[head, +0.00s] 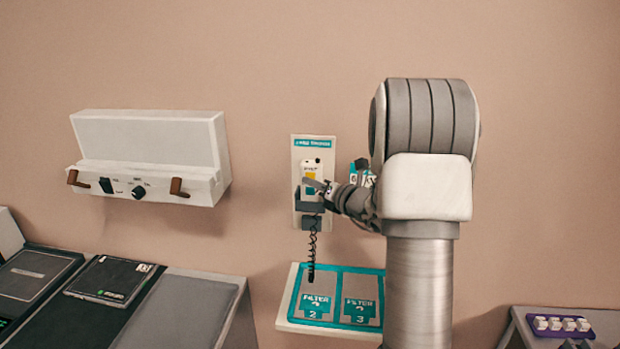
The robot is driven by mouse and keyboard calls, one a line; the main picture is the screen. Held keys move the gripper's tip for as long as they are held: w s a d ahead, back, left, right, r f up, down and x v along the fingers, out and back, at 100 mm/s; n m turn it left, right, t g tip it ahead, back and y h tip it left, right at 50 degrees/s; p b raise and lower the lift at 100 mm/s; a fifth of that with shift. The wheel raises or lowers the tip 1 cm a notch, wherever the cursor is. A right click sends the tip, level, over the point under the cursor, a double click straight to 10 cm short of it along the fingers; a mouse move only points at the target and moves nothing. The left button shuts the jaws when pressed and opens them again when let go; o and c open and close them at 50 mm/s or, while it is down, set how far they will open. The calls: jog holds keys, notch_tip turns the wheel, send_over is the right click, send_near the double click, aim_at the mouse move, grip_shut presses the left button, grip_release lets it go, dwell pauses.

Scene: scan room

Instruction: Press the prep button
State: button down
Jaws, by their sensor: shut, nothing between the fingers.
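A white hand switch (313,166) sits upright in a dark holder on a pale wall plate (297,155) with a teal header. An orange-yellow patch (310,176) shows on its front, with small dark print above it. I cannot read whether this is the prep button. My gripper (318,187) is shut and empty, right at the front of the switch, its tips over the area just below the orange patch. I cannot tell whether they touch it. The fingers hide part of the switch's lower front.
A coiled black cord (312,250) hangs below the switch. Under it is a shelf (287,310) with teal-edged filter slots marked 2 and 3. A white wall box (150,150) with knobs is at left. A dark console (60,290) stands lower left, a purple button pad (535,332) lower right.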

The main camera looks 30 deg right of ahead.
jog(key=shift+w+d, duration=0.15)
jog(key=shift+w, duration=0.05)
jog(key=shift+w+d, duration=0.3)
jog(key=shift+w, duration=0.1)
dwell(0.8)
dwell(0.4)
jog(key=shift+s+a+b, duration=0.4)
jog(key=shift+s+a, duration=0.15)
jog(key=shift+s, duration=0.2)
jog(key=s+a, duration=0.1)
jog(key=s+a+b, duration=0.1)
jog(key=s, duration=0.2)
jog(key=shift+s+a, duration=0.1)
jog(key=shift+a, duration=0.3)
dwell(0.4)
